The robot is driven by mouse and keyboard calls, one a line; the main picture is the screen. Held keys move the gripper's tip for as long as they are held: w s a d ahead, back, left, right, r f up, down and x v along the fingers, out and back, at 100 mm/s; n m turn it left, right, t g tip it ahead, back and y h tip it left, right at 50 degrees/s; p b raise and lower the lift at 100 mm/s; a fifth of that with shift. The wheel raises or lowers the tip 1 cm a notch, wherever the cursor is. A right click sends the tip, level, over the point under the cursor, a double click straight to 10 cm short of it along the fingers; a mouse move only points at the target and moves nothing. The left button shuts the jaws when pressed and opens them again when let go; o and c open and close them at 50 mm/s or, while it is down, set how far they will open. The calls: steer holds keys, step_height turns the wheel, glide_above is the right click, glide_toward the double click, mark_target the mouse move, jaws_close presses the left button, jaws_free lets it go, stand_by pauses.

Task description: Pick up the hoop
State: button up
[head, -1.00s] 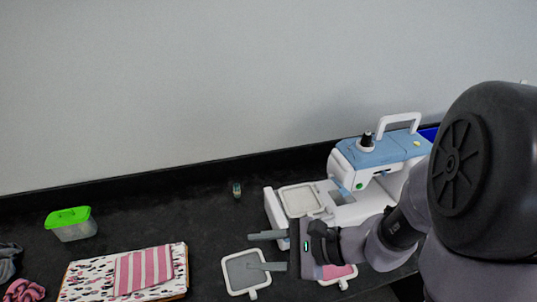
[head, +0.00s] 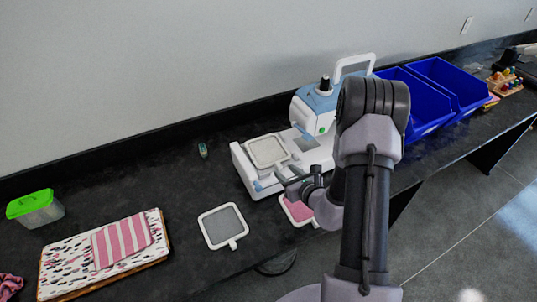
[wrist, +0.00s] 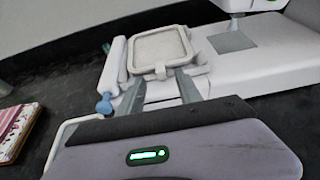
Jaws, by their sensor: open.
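A square embroidery hoop with a white rim and beige cloth (head: 268,151) sits on the bed of the white and blue sewing machine (head: 313,108). The wrist view shows this hoop (wrist: 158,50) just ahead of my gripper (wrist: 159,86). The two grey fingers are open, on either side of the hoop's small front tab, apart from each other. I cannot tell whether they touch it. In the head view my gripper (head: 283,180) is at the machine's front edge, partly hidden by my arm. A grey-filled hoop (head: 222,226) and a pink-filled hoop (head: 297,209) lie on the table.
A striped pink cloth (head: 122,243) lies on a patterned board (head: 65,262) at left, near a green-lidded box (head: 36,208). A small spool (head: 203,150) stands near the wall. Blue bins (head: 447,86) are right of the machine.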

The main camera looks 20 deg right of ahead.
mark_target(280, 167)
steer(key=x, duration=0.4)
steer(key=shift+w+f+b, duration=0.15)
steer(key=shift+b, duration=0.25)
jaws_close()
